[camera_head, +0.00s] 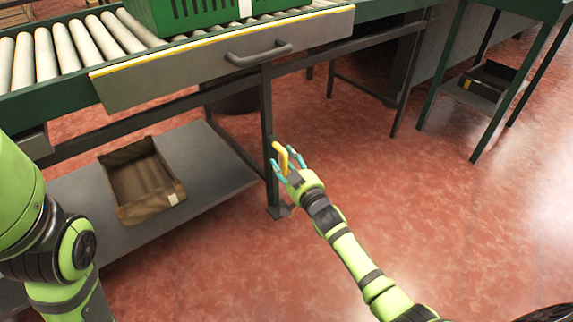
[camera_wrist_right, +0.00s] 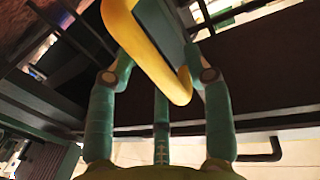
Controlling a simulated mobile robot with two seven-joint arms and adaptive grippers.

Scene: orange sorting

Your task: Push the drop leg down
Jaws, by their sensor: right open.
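The drop leg (camera_head: 267,110) is a dark upright post under the front edge of the conveyor, with a foot near the floor. A yellow handle (camera_head: 280,156) sits on its lower half. The handle shows large in the right wrist view (camera_wrist_right: 150,55), curving down in front of a grey-green bar (camera_wrist_right: 163,28). My right gripper (camera_head: 289,163) is at the handle, with its teal fingers open on both sides of it. In the wrist view the fingers (camera_wrist_right: 160,82) flank the handle's lower end; I cannot tell whether they touch it. My left gripper is out of view.
A grey flap (camera_head: 200,72) with a dark handle (camera_head: 258,54) hangs on the conveyor above. A green crate (camera_head: 195,14) stands on the rollers. A brown box (camera_head: 140,182) lies on the lower shelf (camera_head: 215,160).

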